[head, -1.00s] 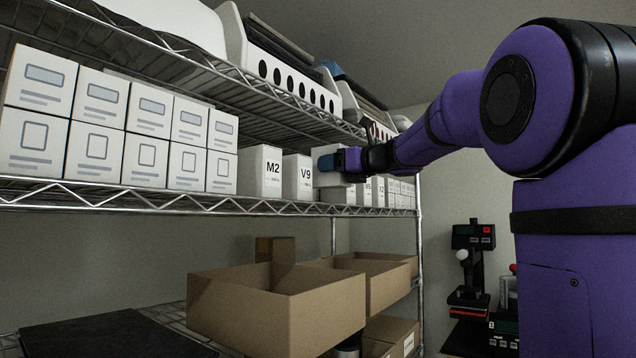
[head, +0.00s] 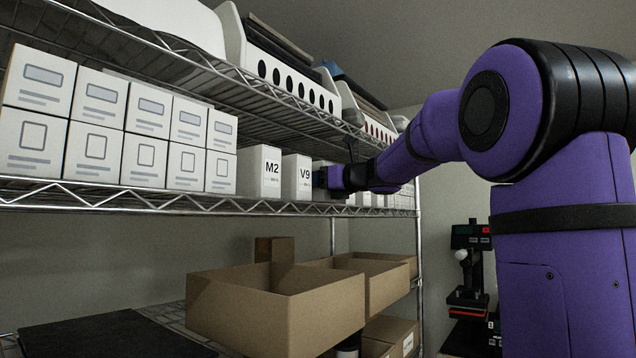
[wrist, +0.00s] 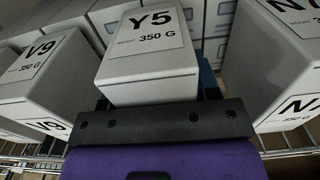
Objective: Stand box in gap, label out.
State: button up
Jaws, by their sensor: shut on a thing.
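A white box labelled Y5, 350 G (wrist: 150,38) is held in my gripper (wrist: 154,84), with blue finger pads at its sides in the wrist view. Its upper face carries the Y5 label. The lower part of its near face is hidden behind the gripper, so I cannot tell what is printed there. It sits in the row between the V9 box (wrist: 42,72) on the left and a box whose label starts with N (wrist: 278,55) on the right. In the head view my gripper (head: 332,178) is right of the V9 box (head: 297,176) and hides most of the held box.
The M2 box (head: 260,172) stands left of V9. Stacked white boxes (head: 95,145) fill the shelf's left. The wire shelf edge (head: 150,201) runs below, another shelf (head: 180,60) above. Open cardboard boxes (head: 290,310) stand lower down.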

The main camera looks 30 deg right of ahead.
jog(key=shift+f, duration=0.1)
jog(key=o, duration=1.1)
jog(key=shift+o, duration=0.2)
